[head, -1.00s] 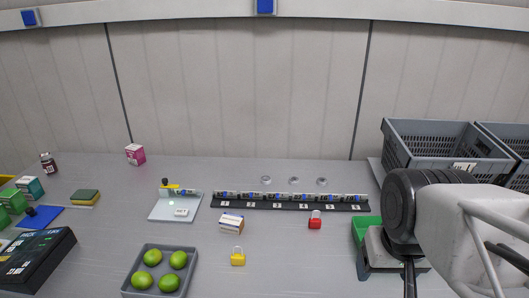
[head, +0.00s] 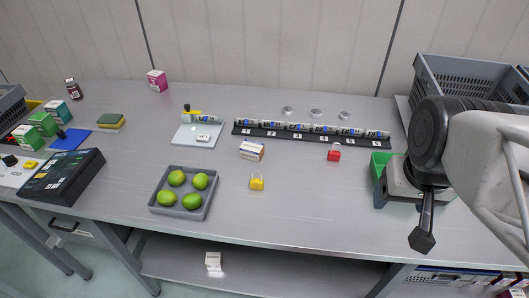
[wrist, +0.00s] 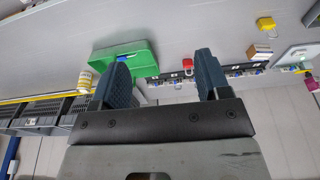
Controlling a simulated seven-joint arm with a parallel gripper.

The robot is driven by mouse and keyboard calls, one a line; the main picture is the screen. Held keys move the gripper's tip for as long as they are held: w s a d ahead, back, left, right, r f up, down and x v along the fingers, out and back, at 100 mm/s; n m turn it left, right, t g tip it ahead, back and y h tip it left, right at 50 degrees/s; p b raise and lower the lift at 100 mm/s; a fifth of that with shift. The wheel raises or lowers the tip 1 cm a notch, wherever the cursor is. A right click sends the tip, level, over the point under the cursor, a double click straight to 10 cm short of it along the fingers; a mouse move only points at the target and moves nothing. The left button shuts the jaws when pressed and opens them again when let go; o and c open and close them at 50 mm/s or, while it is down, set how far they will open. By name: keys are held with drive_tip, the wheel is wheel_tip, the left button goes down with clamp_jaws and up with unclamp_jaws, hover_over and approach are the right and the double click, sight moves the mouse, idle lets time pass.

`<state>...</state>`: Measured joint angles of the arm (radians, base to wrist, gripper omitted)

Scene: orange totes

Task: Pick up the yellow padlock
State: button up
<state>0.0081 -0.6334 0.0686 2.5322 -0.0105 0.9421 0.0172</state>
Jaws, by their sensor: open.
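The yellow padlock (head: 257,182) lies on the grey table near its middle, with its shackle toward the back, just right of the tray of limes. In the wrist view the yellow padlock (wrist: 265,24) shows small at the upper right. My gripper (wrist: 160,75) is open in the wrist view, its two dark fingers apart with nothing held between them. In the head view my arm is at the right, well away from the padlock, and the fingers cannot be made out clearly there.
A grey tray (head: 183,213) of limes stands left of the padlock. A small white-and-orange box (head: 251,150) and a red padlock (head: 334,153) lie behind it. A black numbered rail (head: 310,134) runs along the back. A green bin (head: 379,163) is at the right. Table around the padlock is clear.

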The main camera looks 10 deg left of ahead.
drive_tip(key=shift+c, duration=0.3)
drive_tip(key=shift+c, duration=1.3)
